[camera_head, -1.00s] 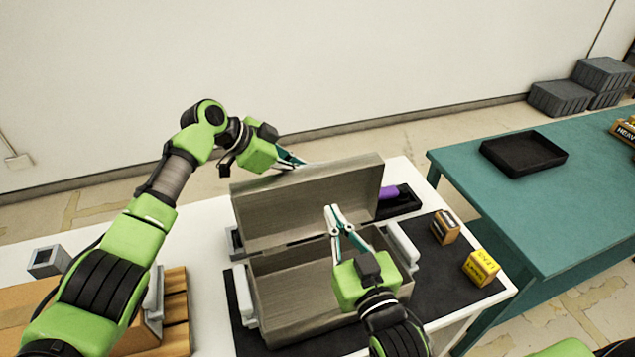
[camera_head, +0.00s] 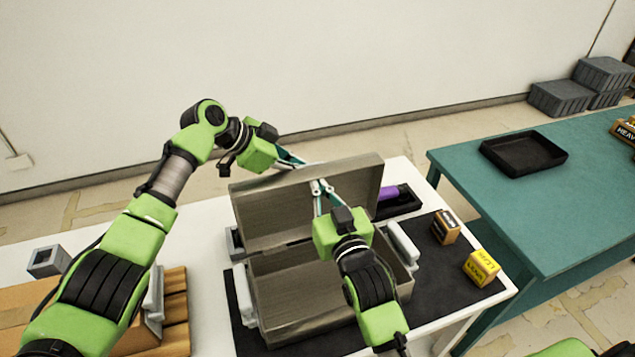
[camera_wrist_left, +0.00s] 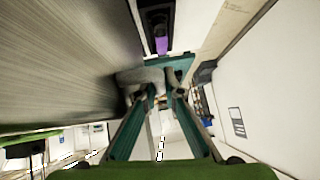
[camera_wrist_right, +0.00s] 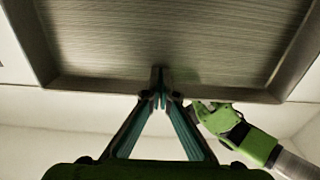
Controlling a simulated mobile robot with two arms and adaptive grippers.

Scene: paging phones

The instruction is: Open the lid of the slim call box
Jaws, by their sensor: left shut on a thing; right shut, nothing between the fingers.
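The slim call box (camera_head: 292,322) is a grey-brown metal case on the white table, with its lid (camera_head: 270,214) standing raised at the back and its inside showing. My left gripper (camera_head: 303,164) is at the lid's top edge from behind. In the left wrist view its fingers (camera_wrist_left: 160,88) are shut on a grey piece beside the lid's face, likely part of the lid. My right gripper (camera_head: 321,186) is shut and empty in front of the lid's inner face. In the right wrist view its fingertips (camera_wrist_right: 160,78) are together at the lid's rim; contact is unclear.
A dark mat (camera_head: 468,262) lies under the box, with a brown battery block (camera_head: 446,228) and a yellow block (camera_head: 481,267) at right. A purple-handled tool (camera_head: 389,193) lies in a black tray behind. A teal table (camera_head: 560,205) stands right.

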